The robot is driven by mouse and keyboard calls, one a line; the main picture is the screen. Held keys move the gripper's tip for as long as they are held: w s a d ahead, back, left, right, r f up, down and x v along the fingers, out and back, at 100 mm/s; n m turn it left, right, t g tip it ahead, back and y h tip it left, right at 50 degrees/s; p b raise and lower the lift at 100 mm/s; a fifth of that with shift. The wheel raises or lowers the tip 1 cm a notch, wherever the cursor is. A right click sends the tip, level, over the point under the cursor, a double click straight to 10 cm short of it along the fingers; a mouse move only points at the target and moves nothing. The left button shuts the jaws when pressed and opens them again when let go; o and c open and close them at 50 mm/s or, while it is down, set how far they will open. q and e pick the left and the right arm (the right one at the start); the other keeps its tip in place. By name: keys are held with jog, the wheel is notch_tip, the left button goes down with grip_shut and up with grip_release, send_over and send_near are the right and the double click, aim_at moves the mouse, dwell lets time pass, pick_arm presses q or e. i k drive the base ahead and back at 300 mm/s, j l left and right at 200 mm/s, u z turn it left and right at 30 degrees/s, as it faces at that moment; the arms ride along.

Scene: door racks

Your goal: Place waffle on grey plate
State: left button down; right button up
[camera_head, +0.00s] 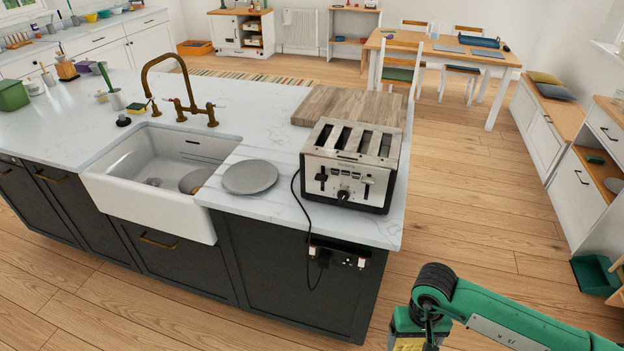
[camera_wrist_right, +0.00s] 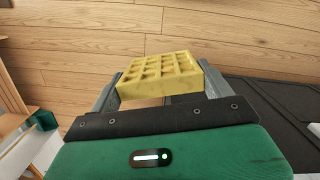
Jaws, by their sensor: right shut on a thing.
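A yellow square waffle (camera_wrist_right: 160,78) with a grid top is between the two fingers of my right gripper (camera_wrist_right: 158,90) in the right wrist view. The gripper is shut on it. In the head view my right gripper (camera_head: 412,338) is at the bottom edge, in front of the island, and a bit of the yellow waffle (camera_head: 408,345) shows there. The round grey plate (camera_head: 250,177) lies empty on the white counter, between the sink and the toaster. My right gripper is apart from the plate, lower and to its right. My left gripper is not in view.
A silver four-slot toaster (camera_head: 350,165) stands right of the plate, its black cord hanging over the front edge. A white sink (camera_head: 150,185) with a brass tap (camera_head: 185,95) is to the left. A wooden board (camera_head: 345,107) lies behind the toaster. The floor right of the island is clear.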

aim_at(251, 177)
jog(key=i+j+z, duration=0.1)
jog(key=j, duration=0.65)
jog(key=i+j+z, duration=0.15)
jog(key=j, duration=0.6)
jog(key=i+j+z, duration=0.1)
jog(key=i+j, duration=0.15)
jog(key=j, duration=0.55)
jog(key=i+j+z, duration=0.15)
jog(key=j, duration=0.6)
jog(key=j+z, duration=0.1)
jog(key=j, duration=0.7)
